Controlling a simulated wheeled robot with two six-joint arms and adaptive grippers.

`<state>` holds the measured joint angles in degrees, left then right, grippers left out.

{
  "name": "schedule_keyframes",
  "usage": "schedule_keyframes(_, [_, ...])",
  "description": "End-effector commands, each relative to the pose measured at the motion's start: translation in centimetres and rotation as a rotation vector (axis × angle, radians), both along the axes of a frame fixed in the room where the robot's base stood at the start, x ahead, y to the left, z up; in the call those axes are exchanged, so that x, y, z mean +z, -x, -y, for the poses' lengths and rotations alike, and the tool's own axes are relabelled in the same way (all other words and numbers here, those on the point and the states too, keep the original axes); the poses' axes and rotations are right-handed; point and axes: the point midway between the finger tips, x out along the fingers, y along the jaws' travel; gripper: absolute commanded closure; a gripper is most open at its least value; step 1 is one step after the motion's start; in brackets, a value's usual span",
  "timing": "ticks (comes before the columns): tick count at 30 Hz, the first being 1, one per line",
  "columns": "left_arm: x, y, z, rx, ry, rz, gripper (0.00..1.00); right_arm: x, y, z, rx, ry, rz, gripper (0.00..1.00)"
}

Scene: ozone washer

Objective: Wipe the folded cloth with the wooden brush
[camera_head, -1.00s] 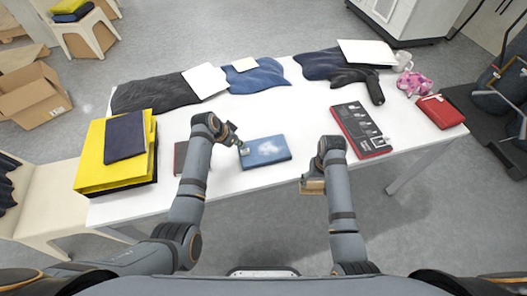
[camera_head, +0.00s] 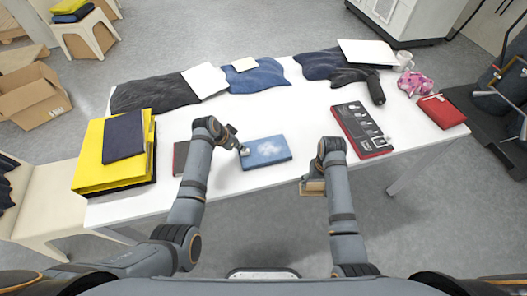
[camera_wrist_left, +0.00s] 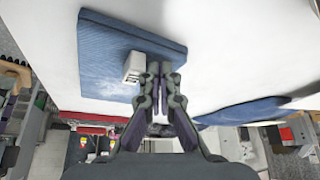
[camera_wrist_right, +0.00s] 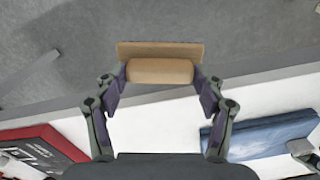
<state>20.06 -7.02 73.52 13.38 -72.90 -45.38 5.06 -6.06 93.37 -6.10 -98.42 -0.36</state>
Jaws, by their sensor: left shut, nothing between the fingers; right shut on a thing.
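The folded blue denim cloth (camera_head: 268,149) lies flat on the white table, with a pale patch on top. It also shows in the left wrist view (camera_wrist_left: 105,50) and at the lower right of the right wrist view (camera_wrist_right: 278,136). My left gripper (camera_head: 240,148) is shut at the cloth's left edge. A small pale block (camera_wrist_left: 132,66) sits at its fingertips, over the cloth; I cannot tell whether they touch. My right gripper (camera_head: 311,178) is shut on the wooden brush (camera_wrist_right: 160,70), off the table's front edge and right of the cloth, above the floor.
A black and red case (camera_head: 362,130) lies right of the cloth. A yellow folded stack (camera_head: 90,178) and a dark red item (camera_head: 180,158) lie to the left. Dark and blue garments (camera_head: 258,78) line the back. The table's middle (camera_head: 300,115) is clear.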

Motion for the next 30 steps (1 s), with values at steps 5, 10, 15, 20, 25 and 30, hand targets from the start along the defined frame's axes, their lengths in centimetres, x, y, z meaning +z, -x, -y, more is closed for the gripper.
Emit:
schedule_keyframes(5, [-0.1,0.0,0.0,0.000,0.000,-0.001,1.00,0.1,0.0,0.0,0.000,0.000,0.000,0.55])
schedule_keyframes(10, [1.1,0.0,0.0,0.000,0.000,-0.001,1.00,1.4,0.0,0.0,0.000,0.000,0.001,0.55])
schedule_keyframes(15, [2.6,0.0,0.0,0.000,0.000,-0.001,1.00,3.1,0.0,0.0,0.000,0.000,0.000,0.55])
schedule_keyframes(20, [3.9,0.0,0.0,0.000,0.000,-0.001,1.00,4.6,0.0,0.0,0.000,0.000,0.000,0.55])
schedule_keyframes(25, [5.4,0.0,0.0,0.000,-0.001,-0.001,1.00,6.1,0.0,0.0,0.000,0.000,0.000,0.55])
schedule_keyframes(30, [6.1,0.0,0.0,0.000,0.000,0.000,1.00,7.0,0.0,0.0,0.000,0.000,0.000,0.55])
